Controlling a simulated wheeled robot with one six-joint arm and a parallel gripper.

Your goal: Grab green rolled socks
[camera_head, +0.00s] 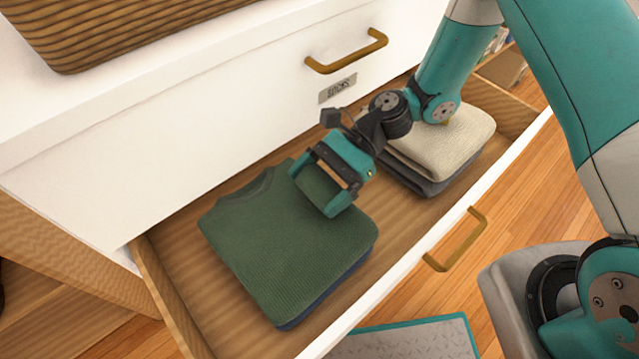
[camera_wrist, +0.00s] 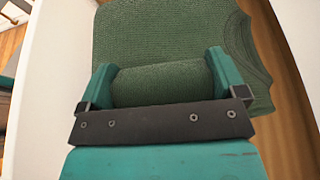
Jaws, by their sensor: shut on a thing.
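My gripper (camera_head: 317,188) is inside the open drawer, above the right part of a folded dark green knit sweater (camera_head: 275,245). Its teal fingers are shut on green rolled socks (camera_wrist: 158,84), seen in the wrist view as a rolled green bundle between both fingers. In the head view the socks are mostly covered by the gripper and blend with the sweater. The sweater also shows beyond the socks in the wrist view (camera_wrist: 165,32). I cannot tell whether the socks touch the sweater.
A folded cream garment (camera_head: 455,135) on a dark grey one lies at the drawer's right, beneath my arm. A closed white drawer front with a brass handle (camera_head: 346,52) rises behind. The open drawer's front handle (camera_head: 457,240) faces the floor. Bare drawer bottom (camera_head: 178,262) shows at left.

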